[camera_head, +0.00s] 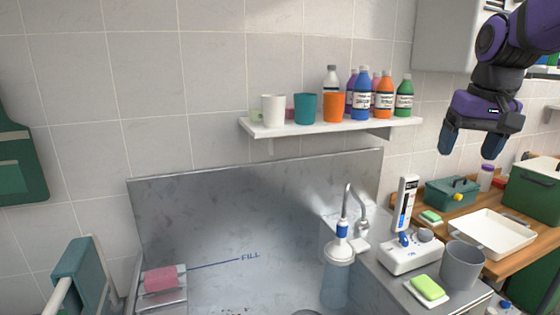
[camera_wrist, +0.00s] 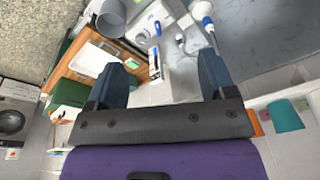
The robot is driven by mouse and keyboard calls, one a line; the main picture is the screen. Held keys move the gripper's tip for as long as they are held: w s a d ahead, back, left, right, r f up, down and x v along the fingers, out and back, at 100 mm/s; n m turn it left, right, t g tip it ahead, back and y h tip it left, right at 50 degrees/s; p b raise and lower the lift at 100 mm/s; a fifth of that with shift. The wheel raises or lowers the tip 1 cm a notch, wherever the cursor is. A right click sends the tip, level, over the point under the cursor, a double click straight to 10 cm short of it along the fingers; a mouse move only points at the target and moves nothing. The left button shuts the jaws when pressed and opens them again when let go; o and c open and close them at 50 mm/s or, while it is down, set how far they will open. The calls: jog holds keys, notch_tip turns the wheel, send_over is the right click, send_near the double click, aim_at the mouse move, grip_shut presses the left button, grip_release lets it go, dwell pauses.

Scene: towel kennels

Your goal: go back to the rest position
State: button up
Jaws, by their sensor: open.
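My gripper (camera_head: 462,146) is raised at the upper right of the head view, in front of the tiled wall and to the right of the shelf. Its two blue fingers point down and stand apart, with nothing between them. In the wrist view my gripper (camera_wrist: 165,82) also shows with its fingers spread wide. It touches nothing that I can see.
A shelf (camera_head: 330,126) holds cups and several bottles. Air around my gripper looks clear.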

jog(key=s+a+f+n+t, duration=0.1)
jog(key=s+a+f, duration=0.1)
jog(key=s, duration=0.7)
jog(key=s+a+f+t, duration=0.2)
jog(key=s, duration=0.7)
jog(key=shift+s+f+n, duration=0.15)
jog(key=shift+f+n, duration=0.2)
jog(key=shift+n, duration=0.05)
dwell(2.8)
